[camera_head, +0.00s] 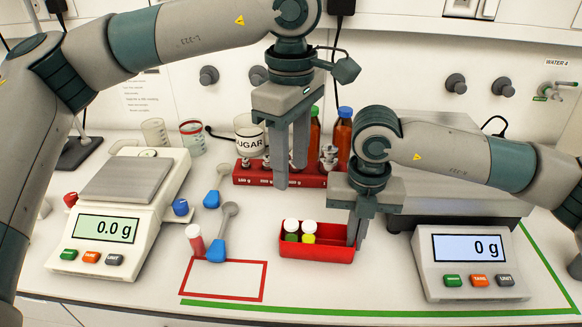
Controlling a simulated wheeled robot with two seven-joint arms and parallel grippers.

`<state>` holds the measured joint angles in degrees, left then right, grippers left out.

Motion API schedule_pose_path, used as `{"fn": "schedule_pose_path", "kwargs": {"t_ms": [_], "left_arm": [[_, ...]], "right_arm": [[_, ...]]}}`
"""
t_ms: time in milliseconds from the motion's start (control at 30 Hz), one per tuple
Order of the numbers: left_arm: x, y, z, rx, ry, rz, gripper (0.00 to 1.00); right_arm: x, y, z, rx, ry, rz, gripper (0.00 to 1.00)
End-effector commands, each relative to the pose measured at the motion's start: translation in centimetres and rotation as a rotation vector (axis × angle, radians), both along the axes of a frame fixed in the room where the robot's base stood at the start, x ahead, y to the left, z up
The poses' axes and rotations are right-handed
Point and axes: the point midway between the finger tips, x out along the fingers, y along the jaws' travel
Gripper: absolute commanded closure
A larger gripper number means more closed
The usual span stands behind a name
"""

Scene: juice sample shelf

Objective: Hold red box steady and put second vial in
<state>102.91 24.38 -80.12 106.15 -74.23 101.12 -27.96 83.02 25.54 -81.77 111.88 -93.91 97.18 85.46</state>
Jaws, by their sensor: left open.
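The red box (318,252) sits on the bench at the centre. Two white-capped vials stand in its left part, a green one (291,230) and a yellow one (309,232). A red vial (195,240) with a white cap stands outside, to the left. My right gripper (356,243) is at the box's right end, its fingers close together on the end wall. My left gripper (291,177) is open and empty, above and behind the box, in front of the weight rack; its fingers hide part of the rack.
A red weight rack (250,180) and brown bottles (342,137) stand behind. A scale (110,229) reading 0.0 g is left, another (472,266) reading 0 g right. A red outlined square (223,293) at the front is mostly bare.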

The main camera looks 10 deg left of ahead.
Motion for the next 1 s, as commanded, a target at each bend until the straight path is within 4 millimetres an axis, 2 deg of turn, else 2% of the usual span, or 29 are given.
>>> {"fn": "schedule_pose_path", "kwargs": {"t_ms": [333,400,433,767,1000], "left_arm": [[0.0,0.0,0.0,0.000,0.000,0.000,0.59],[0.0,0.0,0.0,0.000,0.000,0.000,0.59],[0.0,0.0,0.0,0.000,0.000,0.000,0.59],[0.0,0.0,0.0,0.000,0.000,0.000,0.59],[0.0,0.0,0.0,0.000,0.000,0.000,0.59]], "right_arm": [[0.0,0.0,0.0,0.001,0.000,0.000,1.00],[0.0,0.0,0.0,0.001,0.000,0.000,0.81],[0.0,0.0,0.0,0.001,0.000,0.000,0.76],[0.0,0.0,0.1,0.000,0.000,0.000,0.76],[0.0,0.0,1.6,0.001,-0.001,0.000,0.76]]}}
